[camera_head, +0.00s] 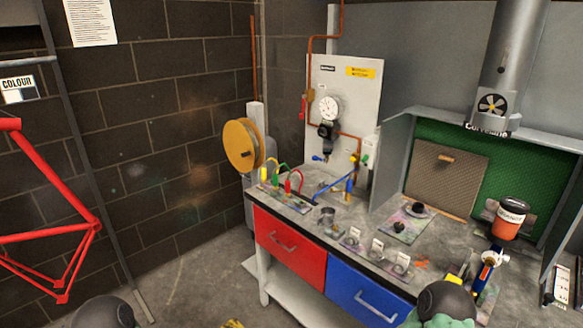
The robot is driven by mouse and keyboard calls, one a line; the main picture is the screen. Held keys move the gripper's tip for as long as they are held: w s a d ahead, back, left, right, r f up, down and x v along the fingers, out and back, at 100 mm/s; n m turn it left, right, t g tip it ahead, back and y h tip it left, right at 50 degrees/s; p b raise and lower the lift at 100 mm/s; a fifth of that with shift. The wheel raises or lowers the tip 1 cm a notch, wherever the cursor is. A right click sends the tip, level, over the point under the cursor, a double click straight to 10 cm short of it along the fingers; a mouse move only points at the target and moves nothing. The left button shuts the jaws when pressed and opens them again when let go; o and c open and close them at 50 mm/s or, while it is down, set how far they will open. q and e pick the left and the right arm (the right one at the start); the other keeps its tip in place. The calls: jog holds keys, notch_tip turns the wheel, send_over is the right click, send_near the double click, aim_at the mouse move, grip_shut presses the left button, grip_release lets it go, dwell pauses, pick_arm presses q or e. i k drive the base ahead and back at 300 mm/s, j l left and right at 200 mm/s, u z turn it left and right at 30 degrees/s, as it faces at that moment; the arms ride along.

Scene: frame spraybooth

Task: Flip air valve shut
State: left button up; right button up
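A pale panel (345,84) stands upright at the back of the bench and carries copper air pipe (308,62). A small red lever (302,107), likely the air valve's handle, shows on the pipe at the panel's left edge. It looks roughly upright, in line with the pipe; its exact angle is too small to tell. A white round gauge (330,107) with a dark regulator (326,131) is to its right. Neither gripper can be made out. Dark rounded parts at the bottom edge, left and right, appear to be my arms, well away from the valve.
The bench has a red drawer (288,252) and a blue drawer (365,298). Coloured hoses (282,178), small cups and an orange pot (508,220) occupy its top. A yellow hose reel (242,145) is left of the panel. A red bike frame (60,212) stands left.

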aim_at(301, 115)
jog(key=i+j, duration=2)
